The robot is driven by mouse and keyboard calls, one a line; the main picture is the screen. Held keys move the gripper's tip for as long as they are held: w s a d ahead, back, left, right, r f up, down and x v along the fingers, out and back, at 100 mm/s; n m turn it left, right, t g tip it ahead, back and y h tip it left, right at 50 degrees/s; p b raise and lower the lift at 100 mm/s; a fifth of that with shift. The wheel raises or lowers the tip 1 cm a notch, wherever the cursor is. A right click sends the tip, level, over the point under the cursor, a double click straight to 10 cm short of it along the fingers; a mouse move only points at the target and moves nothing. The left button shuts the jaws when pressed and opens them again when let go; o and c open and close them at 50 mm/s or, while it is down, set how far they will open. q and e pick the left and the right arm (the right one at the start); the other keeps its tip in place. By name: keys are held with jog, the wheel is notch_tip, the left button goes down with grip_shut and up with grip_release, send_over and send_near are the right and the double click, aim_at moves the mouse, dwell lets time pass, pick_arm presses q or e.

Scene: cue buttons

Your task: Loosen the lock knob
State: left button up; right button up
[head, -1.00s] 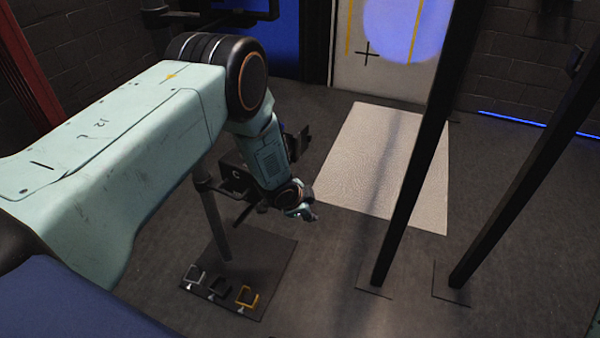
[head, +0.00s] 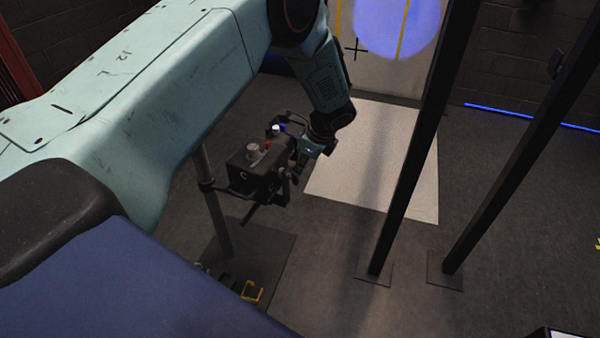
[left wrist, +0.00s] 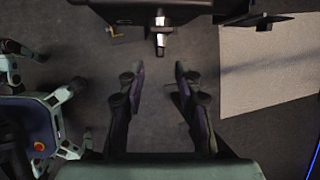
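A black control box (head: 243,177) stands on a grey pole (head: 216,215) in the head view. I cannot tell which part is the lock knob.
The pole stands on a dark floor plate (head: 270,250) with a yellow square bracket (head: 253,291). Two black posts (head: 408,190) (head: 510,150) rise at the right. A pale mat (head: 400,150) lies behind. Floor between plate and posts is clear.

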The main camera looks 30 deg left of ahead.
aim_at(294, 183)
pick_arm(q)
jog(key=b+x, duration=0.2)
jog(key=x, duration=0.5)
jog(key=shift+a, duration=0.1)
jog(key=shift+a+f, duration=0.1)
jog(key=shift+f, duration=0.2)
jog(key=shift+r, duration=0.1)
jog(key=c, duration=0.3)
grip_shut()
